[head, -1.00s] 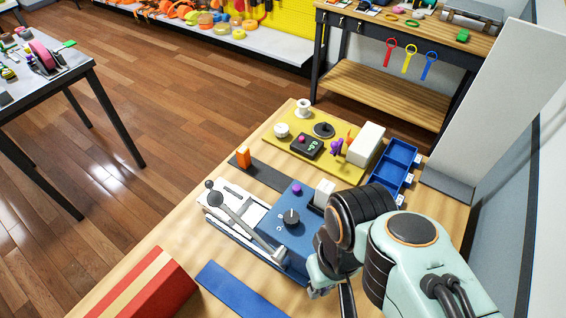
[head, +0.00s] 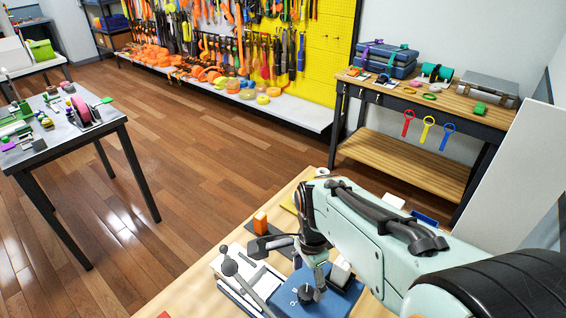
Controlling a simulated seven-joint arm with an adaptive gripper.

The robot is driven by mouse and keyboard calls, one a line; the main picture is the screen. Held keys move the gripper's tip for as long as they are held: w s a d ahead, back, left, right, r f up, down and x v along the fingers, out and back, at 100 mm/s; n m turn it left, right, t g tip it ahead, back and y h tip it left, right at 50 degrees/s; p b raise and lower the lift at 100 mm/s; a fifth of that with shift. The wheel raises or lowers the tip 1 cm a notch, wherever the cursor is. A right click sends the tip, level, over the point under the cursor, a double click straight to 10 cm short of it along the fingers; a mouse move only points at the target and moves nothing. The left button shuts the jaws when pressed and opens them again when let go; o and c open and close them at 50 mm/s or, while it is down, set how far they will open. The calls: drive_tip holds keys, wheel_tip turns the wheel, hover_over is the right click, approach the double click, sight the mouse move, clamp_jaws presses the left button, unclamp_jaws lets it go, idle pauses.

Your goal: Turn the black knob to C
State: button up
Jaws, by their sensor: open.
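The black knob (head: 306,294) sits on top of the blue box (head: 342,303) near the bottom of the head view. The letters around it are too small to read, so I cannot tell its setting. My gripper (head: 319,280) is open and points down just above the knob, close to it. I cannot tell whether its fingers touch the knob. My arm covers the right part of the table and some of the blue box.
A lever with a grey ball (head: 229,267) stands left of the blue box. A white block (head: 341,269) is close on the gripper's right. An orange block (head: 260,222) stands behind. A white panel (head: 512,165) rises at the right.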

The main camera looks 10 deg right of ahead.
sight(306, 293)
wheel_tip(306, 293, down, 5)
clamp_jaws()
idle(0.3)
drive_tip(key=shift+n, duration=0.4)
drive_tip(key=n, duration=1)
drive_tip(key=shift+n, duration=0.4)
drive_tip(key=n, duration=1.1)
drive_tip(key=shift+n, duration=0.3)
